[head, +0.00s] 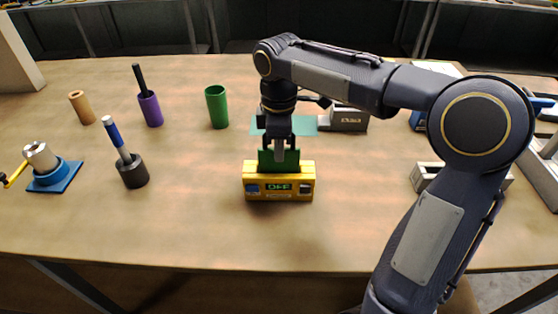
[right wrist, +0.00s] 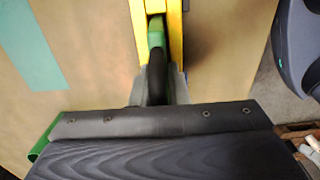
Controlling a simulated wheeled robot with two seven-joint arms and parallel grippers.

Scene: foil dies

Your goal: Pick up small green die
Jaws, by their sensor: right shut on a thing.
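The small green die (head: 266,161) is a flat dark green plate standing upright at the yellow box (head: 252,184), which has a display reading OFF. My right gripper (head: 279,152) comes down from above and is shut on the die. In the right wrist view, the green die (right wrist: 156,38) lies between the yellow walls of the box (right wrist: 174,35), in line with my right gripper (right wrist: 155,75). The die's lower part is hidden by the box, so I cannot tell whether it touches the bottom. My left gripper is not in view.
A green cup (head: 217,108), a purple holder (head: 151,110), a dark holder with a blue-handled tool (head: 133,173) and a tan cylinder (head: 82,108) stand left. A grey block (head: 348,119) stands behind on the right by a teal mat (head: 304,125). The front table is clear.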

